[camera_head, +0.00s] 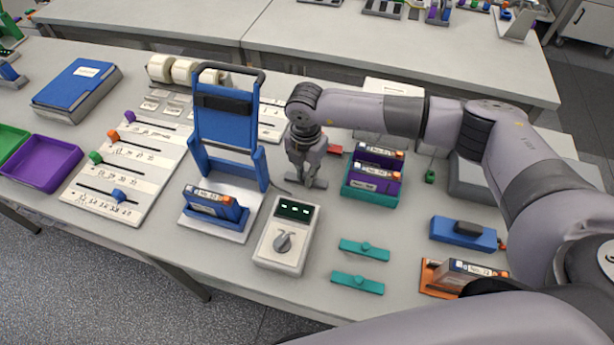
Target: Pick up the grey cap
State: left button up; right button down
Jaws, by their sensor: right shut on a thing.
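My right gripper (304,174) reaches down over the middle of the table, right of the blue stand. It is shut on the grey cap (318,183), a small flat grey bar just under the fingertips. The fingers hide the cap's middle. I cannot tell whether the cap touches the table or hangs just above it. My left gripper is not in view.
A blue stand (228,121) holding a battery cell and a white dial meter (286,236) are close by. A teal tray (371,195) of cells stands to the right. Two teal caps (364,250) lie in front, with bare table around them.

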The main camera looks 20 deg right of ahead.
jog(key=shift+s+d+f, duration=0.15)
jog(key=shift+s+f, duration=0.1)
jog(key=shift+f, duration=0.05)
